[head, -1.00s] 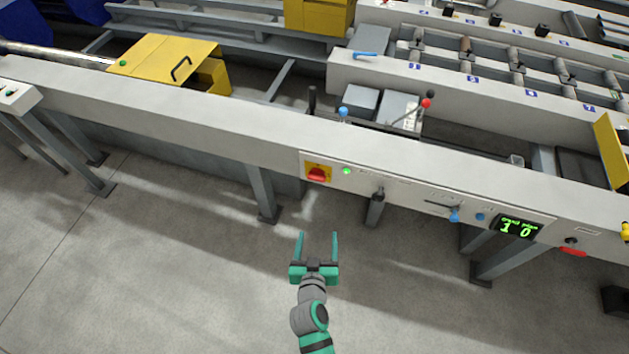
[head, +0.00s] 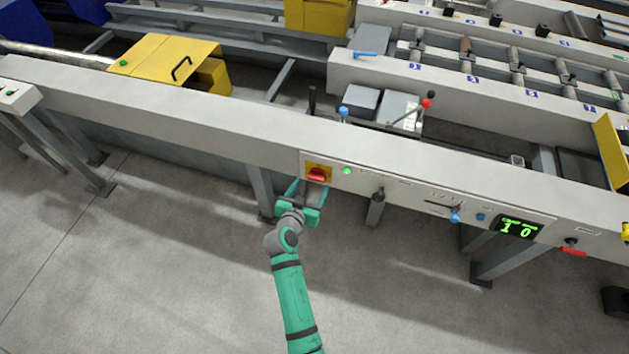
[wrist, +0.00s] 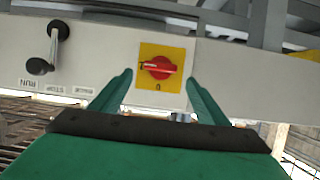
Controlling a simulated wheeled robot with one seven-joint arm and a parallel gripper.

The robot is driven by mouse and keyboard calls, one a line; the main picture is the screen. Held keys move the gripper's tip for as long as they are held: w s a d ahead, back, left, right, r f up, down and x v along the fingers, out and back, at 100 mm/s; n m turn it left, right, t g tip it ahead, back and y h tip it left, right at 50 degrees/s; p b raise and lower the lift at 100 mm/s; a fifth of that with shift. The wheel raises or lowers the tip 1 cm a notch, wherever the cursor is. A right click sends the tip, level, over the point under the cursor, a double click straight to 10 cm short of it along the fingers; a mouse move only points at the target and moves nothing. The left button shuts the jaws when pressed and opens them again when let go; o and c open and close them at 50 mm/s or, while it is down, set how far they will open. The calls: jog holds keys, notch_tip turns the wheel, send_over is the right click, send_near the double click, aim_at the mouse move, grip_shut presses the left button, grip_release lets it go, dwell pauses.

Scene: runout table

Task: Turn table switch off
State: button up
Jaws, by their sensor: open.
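The table switch is a red rotary knob (head: 317,174) on a yellow plate, set in the front panel of the runout table (head: 180,117). In the wrist view the red knob (wrist: 158,68) has its handle lying about level, with a white mark at its left end and a "0" below it on the plate. My gripper (head: 306,186) is just in front of the switch, open and empty. In the wrist view its green fingers (wrist: 158,92) stand on either side of the knob, apart from it as far as I can tell.
A green lamp (head: 347,171) glows right of the switch. Farther right are a black lever (head: 379,194), a blue-knobbed slider (head: 455,216), a green-lit display (head: 517,228) and a red handle (head: 573,252). A table leg (head: 262,190) stands beside my gripper.

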aim_at(316, 178)
jog(key=shift+x, duration=2.45)
jog(key=c, duration=1)
